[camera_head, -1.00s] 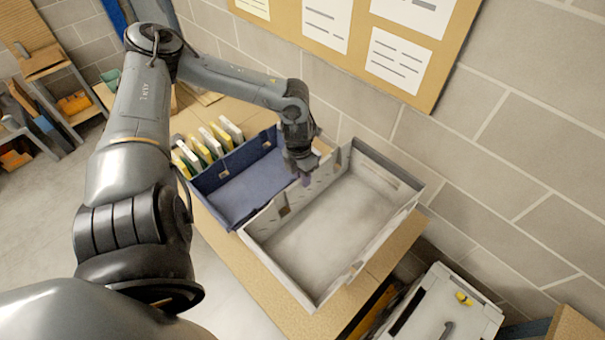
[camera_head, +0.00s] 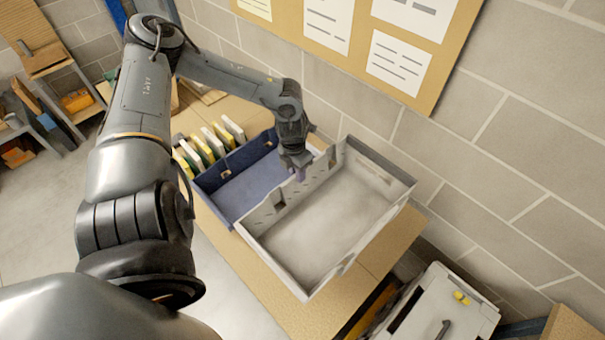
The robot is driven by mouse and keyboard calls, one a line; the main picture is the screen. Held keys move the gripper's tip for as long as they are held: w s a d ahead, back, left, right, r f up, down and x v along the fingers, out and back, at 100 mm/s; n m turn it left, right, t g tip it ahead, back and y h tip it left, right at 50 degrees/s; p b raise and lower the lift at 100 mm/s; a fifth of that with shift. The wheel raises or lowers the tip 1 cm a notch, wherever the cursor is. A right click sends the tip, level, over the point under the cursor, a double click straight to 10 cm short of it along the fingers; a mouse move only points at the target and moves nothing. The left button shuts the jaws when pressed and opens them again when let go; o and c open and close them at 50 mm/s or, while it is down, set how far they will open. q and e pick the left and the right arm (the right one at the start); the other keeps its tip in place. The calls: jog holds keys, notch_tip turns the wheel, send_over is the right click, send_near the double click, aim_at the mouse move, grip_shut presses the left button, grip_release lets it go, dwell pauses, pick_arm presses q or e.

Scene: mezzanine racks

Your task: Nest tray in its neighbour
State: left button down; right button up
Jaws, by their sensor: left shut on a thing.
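The light grey tray (camera_head: 350,262) is an open, shallow box with handle slots. A blue tray (camera_head: 222,204) sits directly to its left. My left gripper (camera_head: 301,173) reaches down from the upper left and is shut on the grey tray's left wall, near its far end. The grey tray's left wall overlaps the blue tray's right side in the view, so that side of the blue tray is hidden. The grey tray looks slightly raised, but its clearance is hard to tell. My right gripper is out of view.
Several yellow, white and green upright pieces (camera_head: 210,143) stand left of the blue tray. The tan bench top (camera_head: 262,285) shows in front. A white case (camera_head: 440,310) stands lower right. The block wall (camera_head: 480,180) and notice board (camera_head: 452,60) are behind.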

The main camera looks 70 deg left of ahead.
pick_arm(q)
jog(key=s+a+p, duration=0.3)
jog(key=s+a, duration=0.1)
jog(key=a, duration=0.5)
jog(key=shift+s+a, duration=0.2)
jog(key=shift+a, duration=0.05)
dwell(0.3)
jog(key=s+a, duration=0.5)
jog(key=a, duration=0.6)
jog(key=shift+s+a+b, duration=0.35)
jog(key=shift+b, duration=0.1)
